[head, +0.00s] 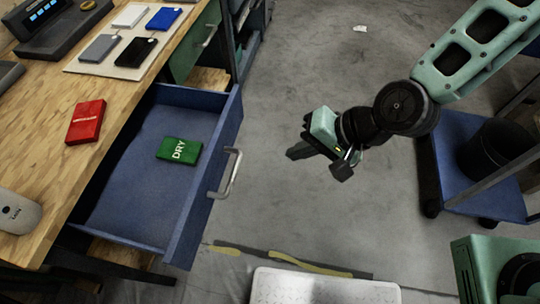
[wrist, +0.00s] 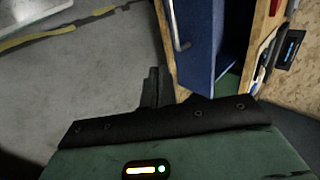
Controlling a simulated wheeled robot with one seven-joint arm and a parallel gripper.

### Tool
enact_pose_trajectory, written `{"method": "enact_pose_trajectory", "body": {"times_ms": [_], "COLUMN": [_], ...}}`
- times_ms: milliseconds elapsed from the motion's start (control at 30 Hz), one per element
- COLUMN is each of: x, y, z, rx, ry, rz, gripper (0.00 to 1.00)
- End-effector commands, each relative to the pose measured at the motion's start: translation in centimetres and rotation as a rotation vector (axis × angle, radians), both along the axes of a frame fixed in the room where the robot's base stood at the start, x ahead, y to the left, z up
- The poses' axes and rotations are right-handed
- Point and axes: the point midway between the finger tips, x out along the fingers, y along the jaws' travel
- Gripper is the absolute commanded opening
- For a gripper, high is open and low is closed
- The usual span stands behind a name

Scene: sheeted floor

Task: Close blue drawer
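The blue drawer (head: 160,215) is pulled out from under the wooden workbench, with its front panel and metal handle (head: 231,173) facing right. A green box marked DRY (head: 179,149) lies inside it. My gripper (head: 321,165) hangs over the floor to the right of the handle, apart from it. Its two dark fingers look spread in the head view, with nothing between them. In the wrist view the fingers (wrist: 156,88) overlap in line. The blue drawer front (wrist: 195,45) and its handle (wrist: 179,28) show beyond them, upper right of centre.
A red box (head: 86,121) lies on the wooden bench top (head: 45,150). A green drawer front (head: 195,45) is behind the blue drawer. A blue cart (head: 465,165) stands at the right. A pale slab (head: 320,288) lies at the bottom. Bare floor lies between drawer and gripper.

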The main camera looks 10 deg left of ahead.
Motion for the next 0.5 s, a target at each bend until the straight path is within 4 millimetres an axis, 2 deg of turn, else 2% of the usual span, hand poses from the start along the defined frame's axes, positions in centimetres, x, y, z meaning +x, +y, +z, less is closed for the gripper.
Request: {"method": "enact_pose_trajectory", "body": {"times_ms": [167,500], "x": [0.0,0.3], "y": [1.3,5.8], "z": [-1.5,-6.7], "rx": [0.002,0.000], "ry": [0.001,0.001], "rz": [0.003,0.002], "gripper": [0.00,0.00]}}
